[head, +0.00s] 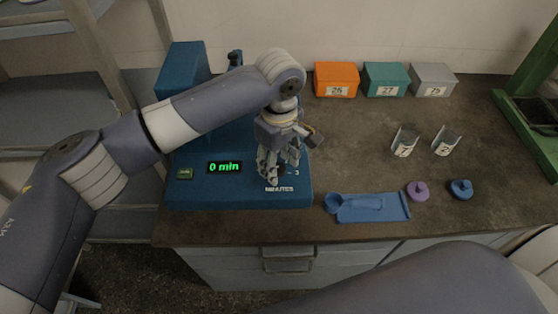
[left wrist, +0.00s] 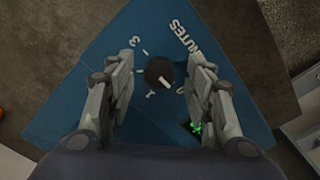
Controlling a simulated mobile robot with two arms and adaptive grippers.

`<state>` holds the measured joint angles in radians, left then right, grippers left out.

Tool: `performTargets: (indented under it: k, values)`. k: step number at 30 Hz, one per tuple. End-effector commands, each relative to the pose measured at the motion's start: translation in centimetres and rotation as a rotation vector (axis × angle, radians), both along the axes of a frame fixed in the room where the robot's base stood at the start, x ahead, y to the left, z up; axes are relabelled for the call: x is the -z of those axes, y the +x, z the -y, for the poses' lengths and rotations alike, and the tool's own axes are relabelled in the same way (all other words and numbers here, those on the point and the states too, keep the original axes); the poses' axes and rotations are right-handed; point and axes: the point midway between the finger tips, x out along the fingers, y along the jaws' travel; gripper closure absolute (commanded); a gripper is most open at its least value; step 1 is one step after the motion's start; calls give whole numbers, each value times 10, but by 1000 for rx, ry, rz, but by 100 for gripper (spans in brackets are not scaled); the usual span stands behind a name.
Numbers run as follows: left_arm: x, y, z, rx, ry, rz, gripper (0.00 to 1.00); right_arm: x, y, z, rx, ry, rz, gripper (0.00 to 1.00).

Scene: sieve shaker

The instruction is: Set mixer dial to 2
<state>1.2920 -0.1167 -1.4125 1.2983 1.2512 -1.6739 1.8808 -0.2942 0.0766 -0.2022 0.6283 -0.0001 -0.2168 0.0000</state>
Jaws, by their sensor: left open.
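The mixer (head: 190,192) is a blue machine at the left of the bench, with a green display (head: 225,167) that reads "0 min". In the left wrist view its dial (left wrist: 159,72) is a round black knob with a pale pointer mark, with white numbers and the word "MINUTES" around it. My left gripper (head: 272,172) is over the dial and hides it in the head view. In the left wrist view its open fingers (left wrist: 158,85) stand on either side of the dial, with gaps between. My right gripper is not in view.
Orange (head: 336,80), teal (head: 386,80) and grey (head: 433,80) boxes stand along the wall. Two labelled cups (head: 405,141) stand at the right. A blue tray with a scoop (head: 370,208), a purple lid (head: 418,191) and a blue lid (head: 461,189) lie near the front edge.

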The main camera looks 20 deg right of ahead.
Motion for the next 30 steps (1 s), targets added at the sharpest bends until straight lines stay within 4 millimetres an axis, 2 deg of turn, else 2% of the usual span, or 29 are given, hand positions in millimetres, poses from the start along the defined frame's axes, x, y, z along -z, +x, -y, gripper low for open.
performTargets:
  k: [1,4,10,15,16,23,30]
  values:
    - [2,0,0,-1,1,0,52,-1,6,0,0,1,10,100]
    - [4,0,0,0,1,0,52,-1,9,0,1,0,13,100]
    - [4,0,0,0,0,0,54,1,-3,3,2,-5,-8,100]
    - [4,0,0,0,0,0,93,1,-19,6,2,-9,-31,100]
    - [4,0,0,0,0,0,97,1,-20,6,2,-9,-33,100]
    - [4,0,0,5,1,0,97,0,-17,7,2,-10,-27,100]
    - [1,-1,0,71,1,-3,97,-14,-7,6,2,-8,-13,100]
